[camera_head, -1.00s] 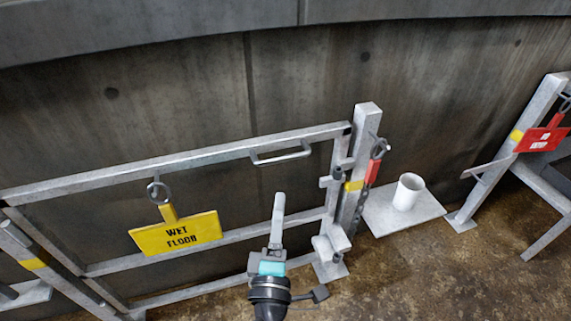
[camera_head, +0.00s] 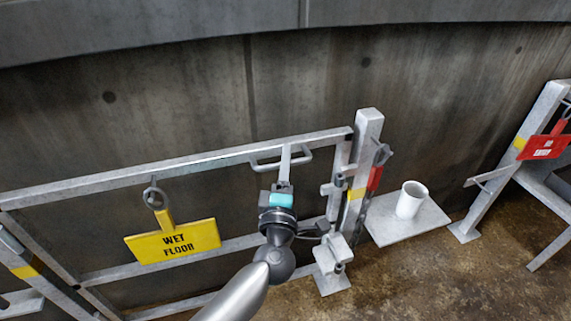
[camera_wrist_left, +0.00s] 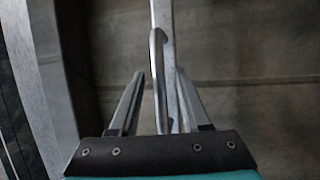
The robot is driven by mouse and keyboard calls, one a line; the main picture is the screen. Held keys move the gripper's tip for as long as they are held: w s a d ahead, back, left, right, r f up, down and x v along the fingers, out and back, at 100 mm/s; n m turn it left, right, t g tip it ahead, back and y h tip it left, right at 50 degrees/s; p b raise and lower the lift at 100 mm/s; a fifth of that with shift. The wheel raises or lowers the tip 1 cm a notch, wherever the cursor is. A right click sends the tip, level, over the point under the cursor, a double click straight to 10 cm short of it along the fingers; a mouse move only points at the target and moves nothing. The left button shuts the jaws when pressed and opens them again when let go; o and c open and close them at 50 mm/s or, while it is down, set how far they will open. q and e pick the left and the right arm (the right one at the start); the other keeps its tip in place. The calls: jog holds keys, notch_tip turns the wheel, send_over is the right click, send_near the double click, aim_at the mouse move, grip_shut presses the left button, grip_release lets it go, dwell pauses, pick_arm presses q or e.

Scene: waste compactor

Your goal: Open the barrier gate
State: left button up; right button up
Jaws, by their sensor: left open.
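The barrier gate (camera_head: 110,179) is a grey metal frame of rails, standing in front of a dark wall. A U-shaped pull handle (camera_head: 302,161) sticks out from its top rail near the right end. My left gripper (camera_head: 286,152) is at this handle, pointing away from me. In the left wrist view the open fingers of my left gripper (camera_wrist_left: 160,74) stand on either side of the handle bar (camera_wrist_left: 158,95), with gaps visible. The gate's right end is beside the upright post (camera_head: 368,130), with latch-like brackets (camera_head: 334,188) between them. My right gripper is out of view.
A yellow "WET FLOOR" sign (camera_head: 174,241) hangs from the gate's top rail. A red tag (camera_head: 375,178) hangs at the post. A white cup (camera_head: 411,199) stands on a grey plate (camera_head: 398,230) to the right. Another frame with a red sign (camera_head: 544,146) is at far right.

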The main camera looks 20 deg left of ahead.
pick_arm(q)
jog(key=shift+c, duration=0.2)
grip_shut()
dwell(1.1)
